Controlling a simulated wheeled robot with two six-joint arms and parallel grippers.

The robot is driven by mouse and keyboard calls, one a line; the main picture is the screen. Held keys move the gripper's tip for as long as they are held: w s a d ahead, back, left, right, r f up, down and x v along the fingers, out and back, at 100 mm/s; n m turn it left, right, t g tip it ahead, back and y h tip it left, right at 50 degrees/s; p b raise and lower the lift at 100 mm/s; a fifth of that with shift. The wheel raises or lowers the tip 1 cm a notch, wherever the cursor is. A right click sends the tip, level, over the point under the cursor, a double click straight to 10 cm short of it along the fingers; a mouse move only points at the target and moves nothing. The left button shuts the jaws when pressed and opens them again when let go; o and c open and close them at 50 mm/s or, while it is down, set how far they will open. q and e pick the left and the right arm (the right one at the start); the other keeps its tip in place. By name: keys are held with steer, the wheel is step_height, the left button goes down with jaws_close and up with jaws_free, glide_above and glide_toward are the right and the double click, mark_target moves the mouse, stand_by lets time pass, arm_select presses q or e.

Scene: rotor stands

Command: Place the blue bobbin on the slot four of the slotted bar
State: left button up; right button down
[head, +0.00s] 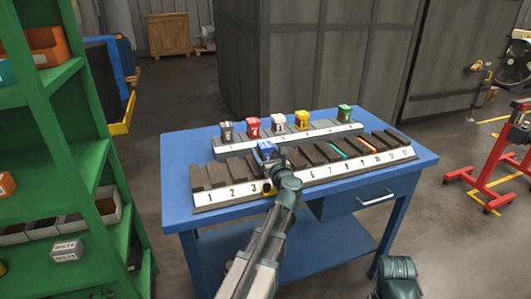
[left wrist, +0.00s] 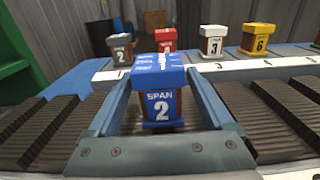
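The blue bobbin (head: 266,149), marked SPAN 2, stands upright over the front slotted bar, around slot four. In the left wrist view the bobbin (left wrist: 161,100) sits between the two fingers of my left gripper (left wrist: 160,75), which meet the sides of its top flange. In the head view my left gripper (head: 276,163) is at the bar. The slotted bar (head: 235,193) is long, with dark ribbed blocks and a white numbered front strip. My arm hides the numbers four and five. My right gripper is out of view.
A shorter bar (head: 235,150) behind holds grey, red, white, yellow and green bobbins. Both bars stand on a blue table (head: 180,163). A green shelf (head: 85,150) is at the left, and a red stand (head: 490,165) is at the right.

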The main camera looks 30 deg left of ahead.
arm_select(q)
steer(key=shift+r, duration=0.15)
steer(key=shift+s+d, duration=0.2)
steer(key=v, duration=1.1)
steer(key=shift+s+d, duration=0.15)
steer(key=shift+s, duration=0.05)
